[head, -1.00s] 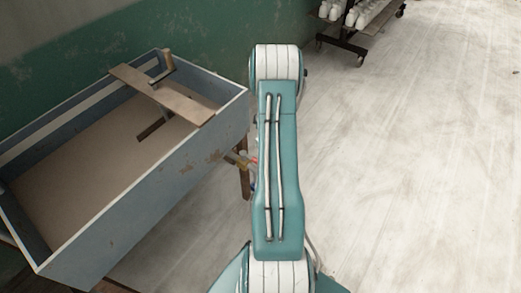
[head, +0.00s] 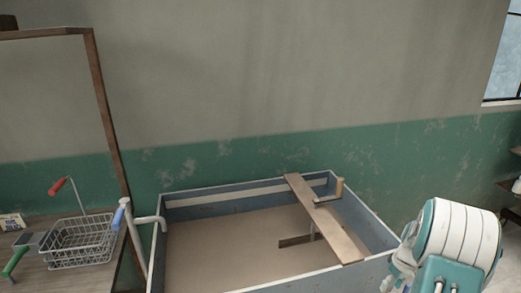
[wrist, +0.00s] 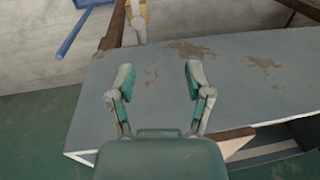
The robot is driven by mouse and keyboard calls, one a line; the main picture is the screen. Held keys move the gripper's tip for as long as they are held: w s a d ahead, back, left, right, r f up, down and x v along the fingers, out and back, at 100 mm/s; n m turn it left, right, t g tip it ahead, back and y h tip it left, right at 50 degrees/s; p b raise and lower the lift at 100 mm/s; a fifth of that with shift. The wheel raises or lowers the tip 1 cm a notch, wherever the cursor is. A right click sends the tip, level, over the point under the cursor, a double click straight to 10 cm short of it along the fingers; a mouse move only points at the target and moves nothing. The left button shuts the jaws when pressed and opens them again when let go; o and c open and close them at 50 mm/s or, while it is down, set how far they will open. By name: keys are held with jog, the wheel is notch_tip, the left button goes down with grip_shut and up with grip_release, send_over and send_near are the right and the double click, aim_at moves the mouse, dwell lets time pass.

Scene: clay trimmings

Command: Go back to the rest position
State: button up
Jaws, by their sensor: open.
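My gripper (wrist: 160,76) is open in the wrist view, its two teal and grey fingers wide apart with nothing between them. It is in front of the worn blue-grey side of a large box (wrist: 230,85); the exact gap cannot be told. In the head view my arm shows only at the lower right edge, by the right end of the same box (head: 240,205), and my fingers cannot be made out there.
A plank (head: 325,218) lies across the box. At left, a wire basket (head: 80,242) stands on a wooden bench (head: 60,275). A pale pipe with a blue handle (head: 122,213) rises between bench and box. A green and grey wall is behind.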

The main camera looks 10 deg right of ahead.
jog(key=a+r+t+h, duration=0.2)
jog(key=a+r, duration=1.7)
jog(key=a, duration=0.1)
jog(key=s+a+r+t, duration=0.1)
jog(key=s+a+r, duration=0.2)
jog(key=s+a, duration=0.4)
jog(key=s+a+r+t, duration=0.2)
jog(key=s+a+r, duration=0.2)
jog(key=s+a, duration=0.3)
jog(key=a, duration=0.3)
jog(key=shift+s+y, duration=0.3)
